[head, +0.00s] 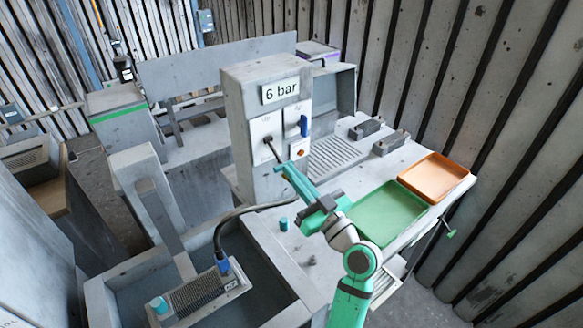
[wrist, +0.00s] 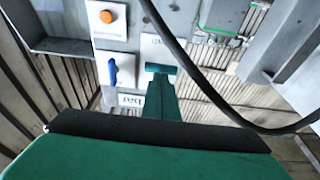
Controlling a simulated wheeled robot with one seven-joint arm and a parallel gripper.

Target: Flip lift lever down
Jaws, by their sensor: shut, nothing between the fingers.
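The left plate has a dark lever (head: 270,148) that slants down and outward. The right plate has a blue lever (head: 303,126) standing upright. I cannot read the labels, so I cannot tell which is the lift lever. My gripper (head: 281,166) is shut and empty, its tip close to the dark lever's lower end; contact is unclear. In the wrist view, which is upside down, my gripper tip (wrist: 160,69) covers part of the white plate, beside the blue lever (wrist: 112,72). The dark lever is hidden there.
An orange button (head: 300,152) sits below the blue lever. A green tray (head: 390,212) and an orange tray (head: 434,177) lie on the bench at right. A dark hose (head: 218,232) curves from the basin past my gripper and crosses the wrist view (wrist: 190,75).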

